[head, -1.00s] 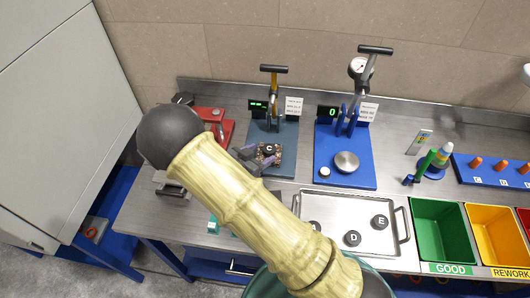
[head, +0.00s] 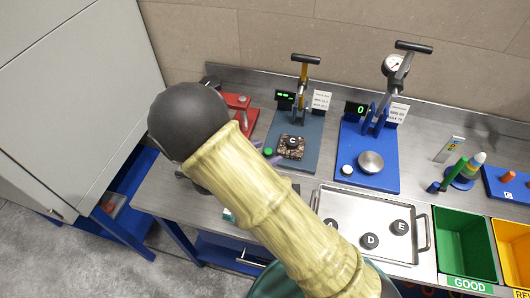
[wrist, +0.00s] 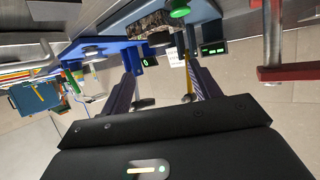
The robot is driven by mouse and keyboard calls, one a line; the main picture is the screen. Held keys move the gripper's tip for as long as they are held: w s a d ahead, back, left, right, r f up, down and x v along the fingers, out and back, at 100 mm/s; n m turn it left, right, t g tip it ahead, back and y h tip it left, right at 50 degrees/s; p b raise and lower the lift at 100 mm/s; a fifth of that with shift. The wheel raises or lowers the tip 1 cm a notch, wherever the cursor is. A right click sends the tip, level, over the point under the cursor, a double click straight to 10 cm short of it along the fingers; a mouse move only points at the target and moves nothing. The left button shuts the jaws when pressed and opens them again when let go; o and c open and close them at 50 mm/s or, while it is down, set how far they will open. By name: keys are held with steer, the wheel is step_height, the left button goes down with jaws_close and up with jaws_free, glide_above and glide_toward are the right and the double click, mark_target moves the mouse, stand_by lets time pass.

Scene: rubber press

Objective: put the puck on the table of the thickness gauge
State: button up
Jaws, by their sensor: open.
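The dark puck marked C (head: 292,141) lies flat on a speckled brown block (head: 284,153) on the grey-base gauge (head: 309,135). The block is this gauge's table. In the wrist view, upside down, the block (wrist: 148,21) and the dark puck (wrist: 158,39) show beyond my fingers. My gripper (wrist: 160,65) is open with nothing between its fingers. It is clear of the puck. In the head view my arm hides most of the gripper; a bit of purple finger shows left of the block.
A blue-base gauge (head: 353,178) with a dial and round metal table (head: 370,162) stands to the right. A red device (head: 238,110) stands at left. A tray (head: 340,196) with several pucks lies in front; green (head: 464,222) and yellow bins are at right.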

steer(key=w+d+r+n+g+y, duration=0.25)
steer(key=w+d+r+y, duration=0.25)
steer(key=y, duration=0.3)
steer(key=s+d+r+n+g, duration=0.2)
steer(key=s+d, duration=0.5)
steer(key=s, duration=0.1)
steer(key=s+d+r+n+g, duration=0.2)
steer(key=s+d+n+g, duration=0.1)
steer(key=s+d, duration=0.4)
steer(key=shift+s+n+y, duration=0.35)
steer(key=shift+s+y, duration=0.05)
steer(key=shift+s, duration=0.55)
steer(key=shift+d+r, duration=0.1)
steer(key=shift+c, duration=0.2)
